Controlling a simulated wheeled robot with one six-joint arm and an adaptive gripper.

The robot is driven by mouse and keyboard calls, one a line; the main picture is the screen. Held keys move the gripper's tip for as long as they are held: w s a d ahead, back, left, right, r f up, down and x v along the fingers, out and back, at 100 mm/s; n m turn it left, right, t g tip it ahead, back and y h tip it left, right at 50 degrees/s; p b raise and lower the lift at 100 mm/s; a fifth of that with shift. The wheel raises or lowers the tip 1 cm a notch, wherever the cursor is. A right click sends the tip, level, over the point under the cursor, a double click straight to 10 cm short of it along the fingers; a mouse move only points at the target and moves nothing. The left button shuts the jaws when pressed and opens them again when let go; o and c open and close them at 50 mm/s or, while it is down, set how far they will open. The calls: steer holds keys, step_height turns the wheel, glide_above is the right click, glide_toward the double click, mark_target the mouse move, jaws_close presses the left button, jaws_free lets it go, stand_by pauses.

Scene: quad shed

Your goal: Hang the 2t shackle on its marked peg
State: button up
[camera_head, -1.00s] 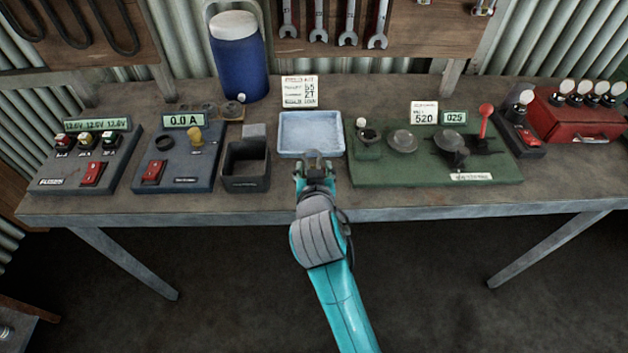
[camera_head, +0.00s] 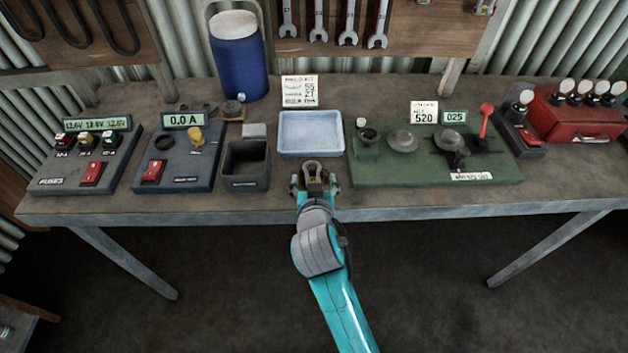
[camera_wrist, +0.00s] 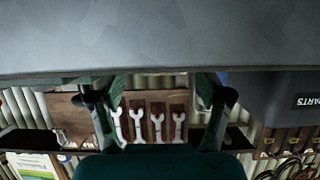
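The marked peg cannot be made out. Small metal pieces (camera_head: 483,6) at the board's upper right edge are cut off by the frame.
The pale blue tray (camera_head: 310,148) is empty, with a card marked 2T (camera_head: 300,91) behind it. A dark open bin (camera_head: 247,183) stands to the left and a green panel (camera_head: 370,172) to the right. Wrenches (camera_head: 348,25) hang on the wooden board behind.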

steer(key=v, duration=1)
steer(key=shift+s+d, duration=0.4)
steer(key=shift+s, duration=0.05)
steer(key=s+d+f+n+y, duration=0.2)
steer(key=s+d+f, duration=0.85)
steer(key=s, duration=0.35)
steer(key=s+d+r+m+h, duration=0.1)
steer(key=s+d, duration=0.1)
steer(key=s, duration=0.7)
steer(key=s+d+r+t+h, duration=0.1)
steer(key=s+d, duration=0.2)
steer(key=s, duration=0.7)
steer(key=shift+s+d+r+m, duration=0.2)
steer(key=shift+d+r+m, duration=0.1)
steer(key=shift+r+m, duration=0.1)
steer(key=shift+o, duration=0.3)
steer(key=shift+s+r, duration=0.2)
steer(key=shift+s, duration=0.05)
